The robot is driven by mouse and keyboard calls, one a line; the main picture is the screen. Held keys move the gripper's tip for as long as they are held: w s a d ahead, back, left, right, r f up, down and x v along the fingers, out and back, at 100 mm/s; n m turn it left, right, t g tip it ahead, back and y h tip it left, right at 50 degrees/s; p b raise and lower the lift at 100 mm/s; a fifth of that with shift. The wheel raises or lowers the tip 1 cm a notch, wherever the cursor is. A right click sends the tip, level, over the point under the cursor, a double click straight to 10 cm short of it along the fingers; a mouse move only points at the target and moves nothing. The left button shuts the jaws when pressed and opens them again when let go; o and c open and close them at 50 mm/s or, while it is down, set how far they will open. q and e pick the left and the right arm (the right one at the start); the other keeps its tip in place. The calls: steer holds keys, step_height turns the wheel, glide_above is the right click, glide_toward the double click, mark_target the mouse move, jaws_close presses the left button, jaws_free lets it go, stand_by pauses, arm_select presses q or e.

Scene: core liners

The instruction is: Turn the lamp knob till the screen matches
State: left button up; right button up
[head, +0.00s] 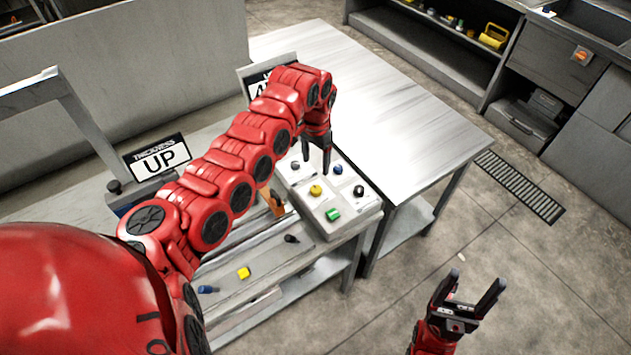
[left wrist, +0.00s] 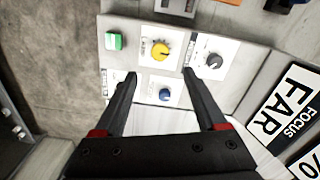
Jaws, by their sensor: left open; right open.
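A light control panel (head: 318,229) carries a yellow knob (head: 316,190), a blue knob (head: 338,169), a grey knob (head: 295,165), a black knob (head: 359,191) and a green button (head: 333,214). I cannot read which label says lamp. My left gripper (head: 317,158) is open, pointing down over the panel. In the left wrist view the yellow knob (left wrist: 160,50) lies just beyond the gap between the fingertips, and the blue knob (left wrist: 165,95) shows between the fingers; nothing is held. A sign reads "THICKNESS UP" (head: 159,158); another reads "FOCUS FAR" (left wrist: 284,103). My right gripper (head: 477,284) is open and empty over the floor.
A bare metal table (head: 400,120) stands behind the panel. The lower bench holds an orange part (head: 276,203), a small black knob (head: 291,239), a yellow piece (head: 243,273) and a blue piece (head: 208,290). My left arm hides part of a second sign.

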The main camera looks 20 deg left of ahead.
mark_target(316, 189)
arm_select(q)
step_height(316, 189, down, 10)
steer(key=shift+d+f+p, duration=0.1)
steer(key=shift+f+p, duration=0.05)
steer(key=shift+p, duration=0.8)
steer(key=shift+w+f, duration=0.1)
steer(key=shift+f, duration=0.45)
jaws_close()
